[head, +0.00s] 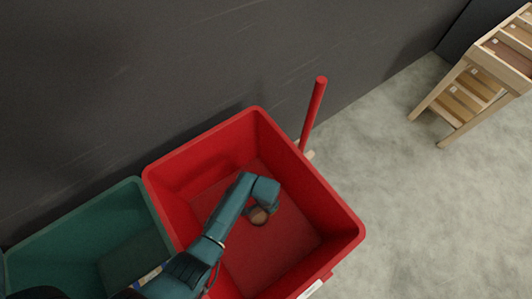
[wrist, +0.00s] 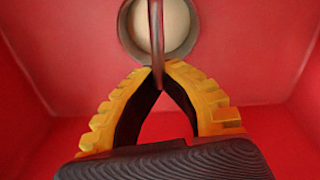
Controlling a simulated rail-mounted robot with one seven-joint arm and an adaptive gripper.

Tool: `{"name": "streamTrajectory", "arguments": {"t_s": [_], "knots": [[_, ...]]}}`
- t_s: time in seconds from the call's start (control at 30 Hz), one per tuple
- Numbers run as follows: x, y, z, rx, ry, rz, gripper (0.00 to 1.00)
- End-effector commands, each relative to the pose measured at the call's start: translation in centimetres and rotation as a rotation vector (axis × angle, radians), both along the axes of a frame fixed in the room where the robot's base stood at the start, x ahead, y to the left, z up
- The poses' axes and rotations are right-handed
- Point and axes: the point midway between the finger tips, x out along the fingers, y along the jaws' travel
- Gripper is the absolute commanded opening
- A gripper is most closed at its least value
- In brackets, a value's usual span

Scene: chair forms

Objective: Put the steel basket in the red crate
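The red crate (head: 335,200) stands in the middle of the head view, and my arm reaches down into it. The steel basket is a small round grey vessel (wrist: 129,38) with a pale round inside and a thin dark upright handle (wrist: 157,40) in the wrist view. A brownish round part of it (head: 258,216) shows inside the crate in the head view. My gripper (wrist: 157,72) has its orange fingertips together on the handle. The arm hides the fingers in the head view. I cannot tell whether the basket touches the crate floor.
A green crate (head: 75,222) stands to the left, beside the red one. A red pole (head: 313,115) rises behind the red crate's right side. A wooden shelf unit (head: 475,85) stands at the upper right. A dark wall runs behind. The grey floor on the right is clear.

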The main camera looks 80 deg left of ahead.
Motion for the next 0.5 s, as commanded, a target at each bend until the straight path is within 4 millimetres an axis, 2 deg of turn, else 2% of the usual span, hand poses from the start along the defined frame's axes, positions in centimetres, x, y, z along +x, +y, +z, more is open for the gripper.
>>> {"name": "streamTrajectory", "arguments": {"t_s": [0.33,0.5], "knots": [[0.04,0.04,-0.47,0.001,-0.001,0.0,0.0],[0.04,0.03,-0.34,0.001,-0.001,0.0,0.33]]}}
